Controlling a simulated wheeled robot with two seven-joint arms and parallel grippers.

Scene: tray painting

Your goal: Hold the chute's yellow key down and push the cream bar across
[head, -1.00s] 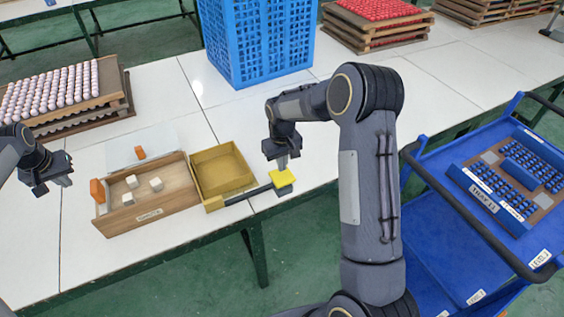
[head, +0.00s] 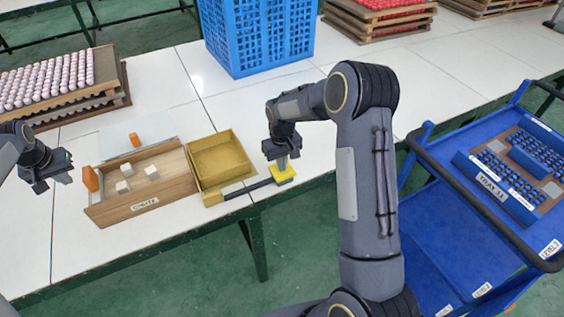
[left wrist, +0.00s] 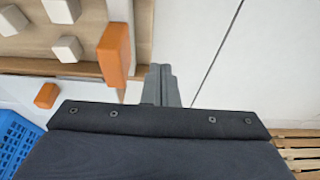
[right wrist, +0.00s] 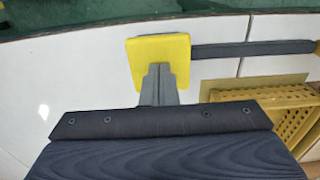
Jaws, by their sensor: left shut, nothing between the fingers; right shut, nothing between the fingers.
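The wooden chute (head: 150,207) stands on the white table with several pale cubes (head: 152,173) inside. An orange block (head: 91,178) is at its left end. In the left wrist view the orange block (left wrist: 115,50) is beside a cream bar (left wrist: 121,12). My left gripper (head: 63,168) is shut and empty, left of the chute and apart from it. The yellow key (head: 288,177) is at the end of a dark lever (head: 247,190). My right gripper (head: 282,165) is shut and empty, its fingertips over the key; they seem to touch it. The right wrist view shows the yellow key (right wrist: 180,50) under the fingertips.
A yellow tray (head: 207,194) stands right of the chute. A small orange piece (head: 135,140) lies behind it. A blue crate (head: 258,40) and racks of pink pieces (head: 45,80) stand further back. A blue trolley (head: 440,180) is at the right. White table is clear behind the tray.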

